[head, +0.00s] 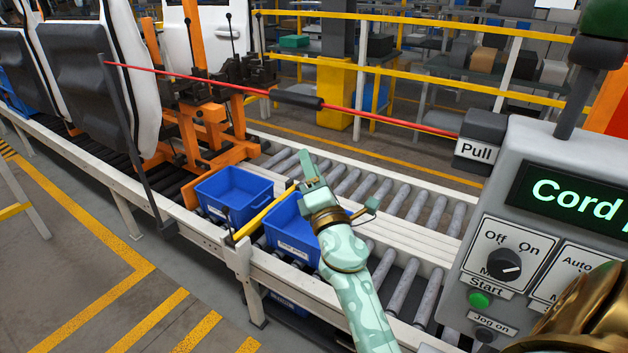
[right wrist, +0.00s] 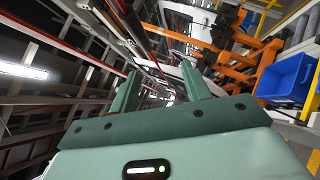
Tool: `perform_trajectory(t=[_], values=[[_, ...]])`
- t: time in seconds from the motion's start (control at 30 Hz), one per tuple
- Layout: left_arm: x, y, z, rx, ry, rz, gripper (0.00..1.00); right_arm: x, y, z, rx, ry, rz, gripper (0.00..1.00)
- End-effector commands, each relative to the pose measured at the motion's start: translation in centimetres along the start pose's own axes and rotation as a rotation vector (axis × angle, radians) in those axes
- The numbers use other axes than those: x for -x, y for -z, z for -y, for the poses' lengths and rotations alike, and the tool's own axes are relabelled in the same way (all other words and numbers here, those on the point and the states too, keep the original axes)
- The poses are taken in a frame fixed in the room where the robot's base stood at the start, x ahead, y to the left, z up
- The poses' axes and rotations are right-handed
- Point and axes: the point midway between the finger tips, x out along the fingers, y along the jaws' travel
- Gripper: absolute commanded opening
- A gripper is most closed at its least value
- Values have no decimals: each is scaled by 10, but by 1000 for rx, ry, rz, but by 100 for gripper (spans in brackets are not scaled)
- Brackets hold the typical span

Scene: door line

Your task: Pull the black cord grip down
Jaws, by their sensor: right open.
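The black cord grip (head: 297,98) is a dark sleeve on a taut red cord (head: 390,119). The cord slopes across the head view from the upper left to a dark box with a "Pull" sign (head: 477,149). My right gripper (head: 313,166) is open and empty, pointing up, and appears below the grip in the head view, apart from it. In the right wrist view its two fingers (right wrist: 160,88) stand spread with nothing between them. My left gripper is not in view.
A grey control panel (head: 545,225) with a knob and a green button (head: 480,299) stands at the right. White car doors (head: 135,75) and an orange fixture (head: 205,125) stand at the left.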

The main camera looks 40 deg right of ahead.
Motion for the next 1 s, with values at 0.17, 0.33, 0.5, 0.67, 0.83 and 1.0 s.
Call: perform_trajectory(t=[0.17,0.33,0.5,0.67,0.83,1.0], values=[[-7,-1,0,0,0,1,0,18,0,1,1,0,0,48],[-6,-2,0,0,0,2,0,21,0,-1,0,-1,1,48],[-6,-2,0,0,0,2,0,20,0,-1,0,-1,0,48],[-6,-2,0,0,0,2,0,20,0,-1,0,-1,0,48],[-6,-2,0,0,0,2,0,20,-1,0,-66,3,5,48],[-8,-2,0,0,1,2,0,36,57,76,-490,204,-64,48]])
